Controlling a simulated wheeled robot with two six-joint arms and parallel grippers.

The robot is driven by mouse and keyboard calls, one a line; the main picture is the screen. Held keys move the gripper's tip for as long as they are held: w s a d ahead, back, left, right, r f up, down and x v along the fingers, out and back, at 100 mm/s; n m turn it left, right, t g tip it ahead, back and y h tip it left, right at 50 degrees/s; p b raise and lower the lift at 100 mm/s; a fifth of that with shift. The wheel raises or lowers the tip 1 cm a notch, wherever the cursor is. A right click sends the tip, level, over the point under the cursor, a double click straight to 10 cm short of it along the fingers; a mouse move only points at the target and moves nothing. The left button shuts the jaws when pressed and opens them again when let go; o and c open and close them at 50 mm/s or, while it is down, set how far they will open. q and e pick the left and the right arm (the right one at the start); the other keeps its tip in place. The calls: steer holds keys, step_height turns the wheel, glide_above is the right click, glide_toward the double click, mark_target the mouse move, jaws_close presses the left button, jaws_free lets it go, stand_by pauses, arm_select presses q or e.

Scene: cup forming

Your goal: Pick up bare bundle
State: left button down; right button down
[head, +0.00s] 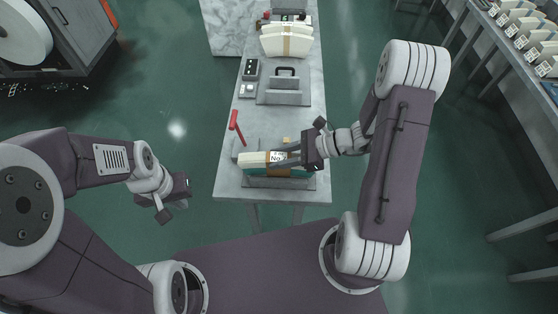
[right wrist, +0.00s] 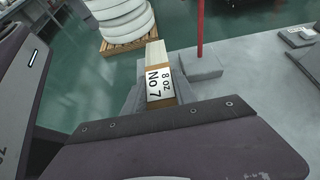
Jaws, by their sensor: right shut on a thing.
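A pale bundle (head: 250,160) with a brown band and a white label lies across a grey holder (head: 280,183) at the near end of the bench. In the right wrist view the bundle (right wrist: 156,55) shows its label, reading "8 oz No 7". My right gripper (head: 285,158) reaches in from the right and is shut on the bundle; its fingers hide part of it. I cannot tell whether the bundle is lifted clear of the holder. My left gripper (head: 173,208) is open and empty, left of the bench over the floor.
A red lever (head: 235,122) stands at the bench's left edge. Behind are a grey block with a handle (head: 285,85), a control box (head: 251,70) and another banded pale bundle (head: 286,42). A rack with labelled bundles (head: 535,45) stands far right.

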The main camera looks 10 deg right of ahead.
steer(key=shift+w+r, duration=0.1)
steer(key=shift+r, duration=0.4)
step_height(320, 180, up, 3)
steer(key=shift+r+p, duration=0.1)
steer(key=shift+p, duration=0.25)
steer(key=s+d+r+p, duration=0.1)
steer(key=s+d+r, duration=0.5)
steer(key=d, duration=0.3)
steer(key=shift+s+r, duration=0.35)
steer(key=shift+s, duration=0.4)
